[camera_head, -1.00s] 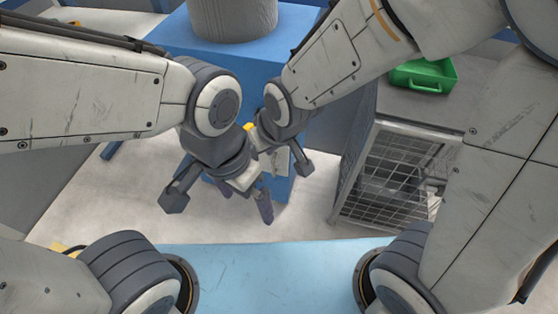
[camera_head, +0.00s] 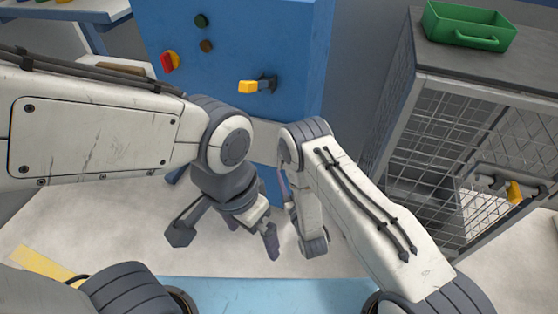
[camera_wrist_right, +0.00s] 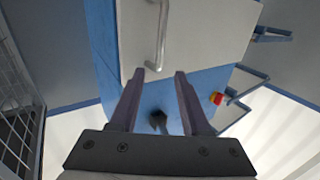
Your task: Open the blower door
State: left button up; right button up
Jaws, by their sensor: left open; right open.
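The blue blower cabinet (camera_head: 235,45) stands at the back in the head view. A pale door panel (camera_head: 265,143) on its front is mostly hidden behind my arms. In the right wrist view the pale door (camera_wrist_right: 205,35) carries a metal bar handle (camera_wrist_right: 161,30), and the door looks shut. My right gripper (camera_wrist_right: 159,76) is open and empty, its fingertips either side of the handle's near end in the picture; I cannot tell whether they touch. In the head view my right gripper (camera_head: 292,200) is partly hidden. My left gripper (camera_head: 232,230) is open and empty, in front of the cabinet.
A yellow-tipped lever (camera_head: 258,86), a red-yellow switch (camera_head: 168,63) and two round buttons are on the cabinet's upper front. A wire cage (camera_head: 450,150) with a green tray (camera_head: 468,28) on top stands at the right. Pale floor lies between.

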jog(key=b+x, duration=0.1)
jog(key=x, duration=0.9)
jog(key=shift+w+b, duration=0.15)
jog(key=shift+b, duration=0.25)
grip_shut()
dwell(0.9)
